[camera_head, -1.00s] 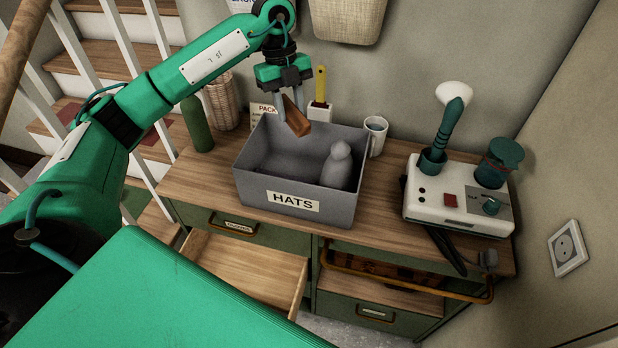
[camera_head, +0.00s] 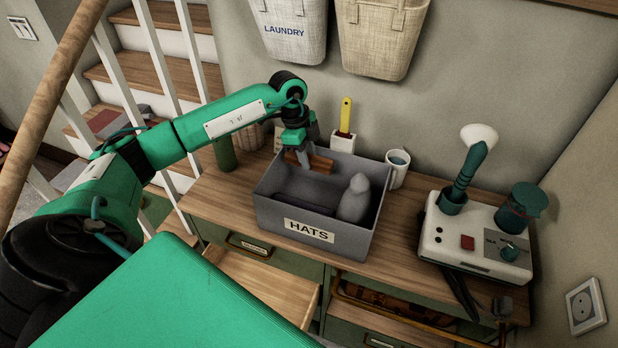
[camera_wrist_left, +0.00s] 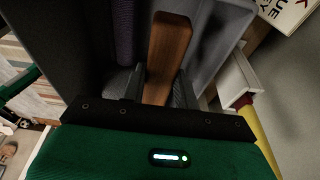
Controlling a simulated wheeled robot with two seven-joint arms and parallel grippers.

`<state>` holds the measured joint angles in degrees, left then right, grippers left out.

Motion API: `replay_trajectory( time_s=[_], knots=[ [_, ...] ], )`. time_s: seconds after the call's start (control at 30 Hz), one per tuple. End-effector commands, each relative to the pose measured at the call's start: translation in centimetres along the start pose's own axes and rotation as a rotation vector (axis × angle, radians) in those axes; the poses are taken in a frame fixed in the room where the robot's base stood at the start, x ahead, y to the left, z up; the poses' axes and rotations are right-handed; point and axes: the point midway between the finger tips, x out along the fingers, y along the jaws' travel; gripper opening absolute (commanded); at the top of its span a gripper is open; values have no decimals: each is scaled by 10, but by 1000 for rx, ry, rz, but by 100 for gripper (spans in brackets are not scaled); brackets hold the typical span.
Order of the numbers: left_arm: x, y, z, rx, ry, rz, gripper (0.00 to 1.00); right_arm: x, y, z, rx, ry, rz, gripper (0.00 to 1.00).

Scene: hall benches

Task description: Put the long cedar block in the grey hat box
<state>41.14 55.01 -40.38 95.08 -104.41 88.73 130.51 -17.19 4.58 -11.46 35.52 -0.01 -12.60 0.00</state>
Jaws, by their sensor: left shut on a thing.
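The long cedar block (camera_head: 322,165) is reddish-brown and is held near the back left of the grey hat box, around rim height. My left gripper (camera_head: 302,158) points down and is shut on the block. In the left wrist view the block (camera_wrist_left: 168,48) lies between the two fingers (camera_wrist_left: 160,92) and extends away from them over the box interior. The grey hat box (camera_head: 345,241) has a HATS label on its front and stands open on the wooden top. How far the block is below the rim is hard to tell. My right gripper is not in view.
A grey bottle-shaped thing (camera_head: 354,200) stands inside the box at right. A dark purplish thing (camera_wrist_left: 124,32) lies in it too. A white mug (camera_head: 397,170), a holder with a yellow-handled tool (camera_head: 343,141), a green bottle (camera_head: 225,154) and a white appliance (camera_head: 470,238) stand around it.

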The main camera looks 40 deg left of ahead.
Motion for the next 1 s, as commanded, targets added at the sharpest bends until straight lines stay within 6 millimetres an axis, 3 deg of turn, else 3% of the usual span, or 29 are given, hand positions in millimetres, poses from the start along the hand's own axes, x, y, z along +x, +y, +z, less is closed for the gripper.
replay_trajectory(
  time_s=[0.2, 0.47, 0.67, 1.0],
  knots=[
    [41, 1, 10, -1, 1, 3, 8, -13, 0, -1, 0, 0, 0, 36],
    [60, 1, 15, 0, 0, 2, 8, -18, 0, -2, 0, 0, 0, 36],
    [88, 1, 22, -1, 0, 2, 8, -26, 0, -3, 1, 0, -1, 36],
    [94, 0, 24, 1, 0, 0, 8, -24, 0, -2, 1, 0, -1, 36]
  ],
)
